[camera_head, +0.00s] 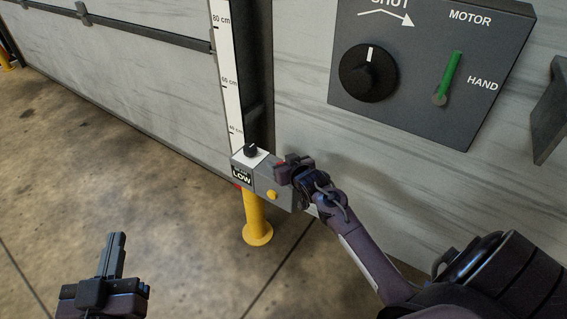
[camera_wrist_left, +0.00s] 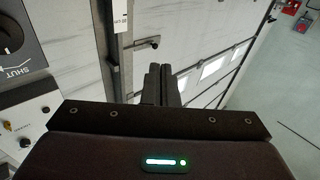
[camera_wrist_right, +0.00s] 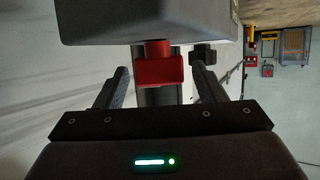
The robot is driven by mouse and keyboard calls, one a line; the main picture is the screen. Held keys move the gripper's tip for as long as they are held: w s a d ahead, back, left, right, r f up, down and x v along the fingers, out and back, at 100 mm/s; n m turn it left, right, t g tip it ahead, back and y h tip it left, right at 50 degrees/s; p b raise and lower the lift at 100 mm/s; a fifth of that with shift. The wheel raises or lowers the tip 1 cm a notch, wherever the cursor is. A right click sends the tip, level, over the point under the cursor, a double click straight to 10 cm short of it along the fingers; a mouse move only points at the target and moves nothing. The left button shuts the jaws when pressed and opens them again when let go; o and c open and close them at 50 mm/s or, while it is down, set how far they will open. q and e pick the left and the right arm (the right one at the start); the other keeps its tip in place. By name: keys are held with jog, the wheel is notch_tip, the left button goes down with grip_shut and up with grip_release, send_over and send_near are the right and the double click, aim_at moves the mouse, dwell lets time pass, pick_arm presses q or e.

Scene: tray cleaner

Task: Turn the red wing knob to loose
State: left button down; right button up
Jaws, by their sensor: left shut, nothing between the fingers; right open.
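The red wing knob (camera_wrist_right: 160,70) shows in the right wrist view below a grey box, between the two spread fingers of my right gripper (camera_wrist_right: 161,80). A gap shows on each side of it, and the fingers do not appear to touch it. In the head view my right gripper (camera_head: 284,165) is at the right end of the small grey box with the LOW label; a small bit of red shows there, but the knob is mostly hidden. My left gripper (camera_head: 113,246) is shut and empty at the lower left, away from the boxes. It also shows shut in the left wrist view (camera_wrist_left: 161,80).
The grey box (camera_head: 242,174) carries a black knob (camera_head: 251,150) and a yellow button (camera_head: 271,195), beside a yellow post (camera_head: 256,220). A white scale (camera_head: 228,80) rises above it. A large dark panel (camera_head: 425,110) has a black dial and green lever.

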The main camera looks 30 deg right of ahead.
pick_arm(q)
jog(key=shift+r, duration=0.2)
pick_arm(e)
jog(key=shift+c, duration=0.3)
jog(key=c, duration=0.9)
jog(key=shift+r+n+y+p, duration=0.15)
jog(key=shift+n+y+p, duration=0.55)
jog(key=shift+y+p, duration=0.3)
jog(key=shift+w+d+n+y+p, duration=0.1)
jog(key=shift+n+y+p, duration=0.65)
jog(key=shift+n+y, duration=0.95)
jog(key=shift+y, duration=0.2)
jog(key=shift+n+g+y, duration=0.4)
jog(key=shift+n+y, duration=0.2)
pick_arm(q)
jog(key=s+f+g+y, duration=0.1)
jog(key=s+f+g, duration=0.2)
jog(key=f, duration=0.3)
jog(key=s+a+f+g+y, duration=0.1)
jog(key=s+f+g, duration=0.2)
jog(key=f, duration=0.4)
jog(key=s+f+g+y, duration=0.2)
jog(key=s+f+g, duration=0.2)
jog(key=f, duration=0.3)
jog(key=shift+a+g+b, duration=0.3)
jog(key=shift+a+g, duration=0.05)
jog(key=shift+g, duration=0.05)
pick_arm(e)
jog(key=shift+y, duration=0.3)
